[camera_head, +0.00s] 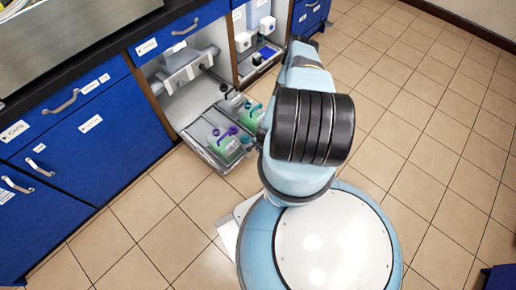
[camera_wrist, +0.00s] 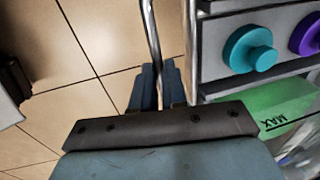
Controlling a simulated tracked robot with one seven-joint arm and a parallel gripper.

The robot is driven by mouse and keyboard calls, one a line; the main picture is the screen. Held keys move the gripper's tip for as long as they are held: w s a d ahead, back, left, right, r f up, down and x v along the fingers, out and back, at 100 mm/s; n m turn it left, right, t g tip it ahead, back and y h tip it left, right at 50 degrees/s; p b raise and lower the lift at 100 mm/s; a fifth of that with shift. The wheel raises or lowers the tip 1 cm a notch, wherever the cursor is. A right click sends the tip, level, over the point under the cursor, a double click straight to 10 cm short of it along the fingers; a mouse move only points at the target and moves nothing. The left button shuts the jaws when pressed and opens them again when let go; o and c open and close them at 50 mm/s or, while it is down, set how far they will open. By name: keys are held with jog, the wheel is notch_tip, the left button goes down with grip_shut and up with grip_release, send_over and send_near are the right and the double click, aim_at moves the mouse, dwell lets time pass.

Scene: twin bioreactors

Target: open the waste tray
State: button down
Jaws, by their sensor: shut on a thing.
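The waste tray (camera_head: 203,153) is a grey tray that sticks out at floor level from the open cabinet in the head view. Containers with green contents (camera_head: 226,146) and purple and teal caps stand in it. In the wrist view, my gripper (camera_wrist: 157,88) has its blue-grey fingers closed around a thin metal bar (camera_wrist: 151,35), which looks like the tray's handle. Beside it on the right are a grey edge, a teal cap (camera_wrist: 250,50), a purple cap and a green container marked MAX (camera_wrist: 280,105). In the head view my arm hides the gripper and the handle.
Blue cabinets and drawers (camera_head: 88,128) with metal handles line the left. A second open bay (camera_head: 257,50) with white items and a blue item lies beyond the tray's cabinet. The tiled floor (camera_head: 430,110) to the right is clear. A dark blue object (camera_head: 500,275) is at the lower right.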

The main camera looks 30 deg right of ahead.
jog(key=shift+a, duration=0.15)
jog(key=c, duration=1.2)
grip_release()
jog(key=shift+o, duration=0.2)
notch_tip(320, 180, up, 13)
jog(key=s+d, duration=0.1)
jog(key=s, duration=0.1)
jog(key=shift+s+r, duration=0.2)
